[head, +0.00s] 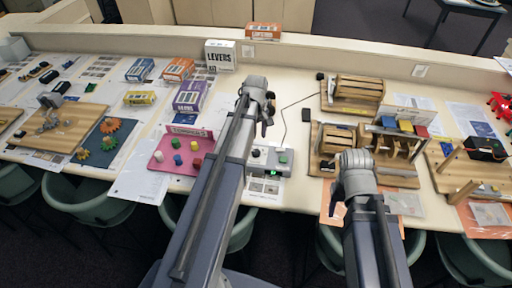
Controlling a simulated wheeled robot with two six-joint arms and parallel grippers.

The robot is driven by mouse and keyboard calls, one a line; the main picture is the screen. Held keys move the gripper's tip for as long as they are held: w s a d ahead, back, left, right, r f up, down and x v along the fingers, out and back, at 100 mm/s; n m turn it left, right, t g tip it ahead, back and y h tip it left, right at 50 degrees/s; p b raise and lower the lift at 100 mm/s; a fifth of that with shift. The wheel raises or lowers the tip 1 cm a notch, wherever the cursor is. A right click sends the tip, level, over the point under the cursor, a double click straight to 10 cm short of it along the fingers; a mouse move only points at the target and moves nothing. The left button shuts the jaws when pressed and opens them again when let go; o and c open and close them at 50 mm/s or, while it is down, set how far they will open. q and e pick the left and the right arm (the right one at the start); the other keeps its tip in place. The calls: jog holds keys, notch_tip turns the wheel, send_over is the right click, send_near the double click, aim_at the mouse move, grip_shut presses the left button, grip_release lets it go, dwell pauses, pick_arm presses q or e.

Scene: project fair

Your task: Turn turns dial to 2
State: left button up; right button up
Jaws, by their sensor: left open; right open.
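A small grey box (268,163) with a dark knob (256,153), a red part and a lit green light lies on the table, just right of my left forearm. Its left end is partly behind my arm. Which part is the turns dial, and any numbers on it, are too small to read. My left gripper (266,117) is open and empty, with its fingers pointing down beyond the box, apart from it. My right gripper (340,205) is open and empty, near the table's front edge, in front of a wooden stand.
A thin black cable (300,101) runs from the box area to the back. Wooden stands (353,94) fill the right side. A pink board (180,151) with coloured pegs lies left of my arm. Boxes, one marked LEVERS (219,55), stand behind. Bare table lies around the cable.

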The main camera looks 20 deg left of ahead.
aim_at(256, 151)
pick_arm(q)
jog(key=shift+f+b, duration=3.95)
jog(key=shift+f, duration=0.05)
jog(key=shift+r, duration=0.1)
grip_shut()
